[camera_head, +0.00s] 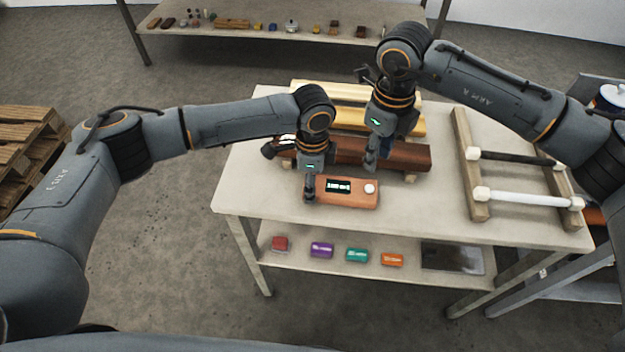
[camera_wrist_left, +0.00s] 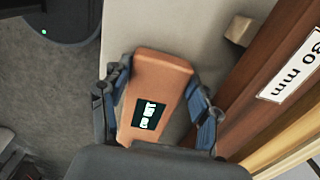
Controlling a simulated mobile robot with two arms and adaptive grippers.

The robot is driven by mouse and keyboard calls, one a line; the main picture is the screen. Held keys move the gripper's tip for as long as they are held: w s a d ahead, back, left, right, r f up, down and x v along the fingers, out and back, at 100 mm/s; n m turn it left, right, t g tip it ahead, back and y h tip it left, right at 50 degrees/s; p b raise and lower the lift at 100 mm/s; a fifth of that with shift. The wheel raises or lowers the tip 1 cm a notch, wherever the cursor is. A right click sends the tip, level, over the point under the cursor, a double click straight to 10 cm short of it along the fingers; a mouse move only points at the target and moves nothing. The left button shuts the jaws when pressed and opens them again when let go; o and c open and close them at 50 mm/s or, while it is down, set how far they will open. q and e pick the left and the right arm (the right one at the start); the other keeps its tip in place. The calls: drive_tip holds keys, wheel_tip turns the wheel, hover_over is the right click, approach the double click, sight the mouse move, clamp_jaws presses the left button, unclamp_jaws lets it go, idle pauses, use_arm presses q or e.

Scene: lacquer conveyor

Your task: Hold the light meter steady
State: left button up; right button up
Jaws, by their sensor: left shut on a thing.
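The light meter (camera_head: 358,196) is an orange-brown box with a dark lit display and a white round knob. My left gripper (camera_head: 309,190) is shut on the meter's left end. In the left wrist view the meter (camera_wrist_left: 163,72) sits between the blue-padded fingers, its display text too small to read surely. My right gripper (camera_head: 372,160) points down at the red-brown roller (camera_head: 400,153), close to it. Whether it touches is unclear, and its finger gap is hidden.
A wooden rack (camera_head: 475,205) with a black and a white rod stands at the right. The lower shelf (camera_head: 310,265) holds small coloured blocks. A back shelf (camera_head: 285,35) carries small items. Pallets (camera_head: 30,140) lie at left.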

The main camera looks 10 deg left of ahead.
clamp_jaws()
idle(1.1)
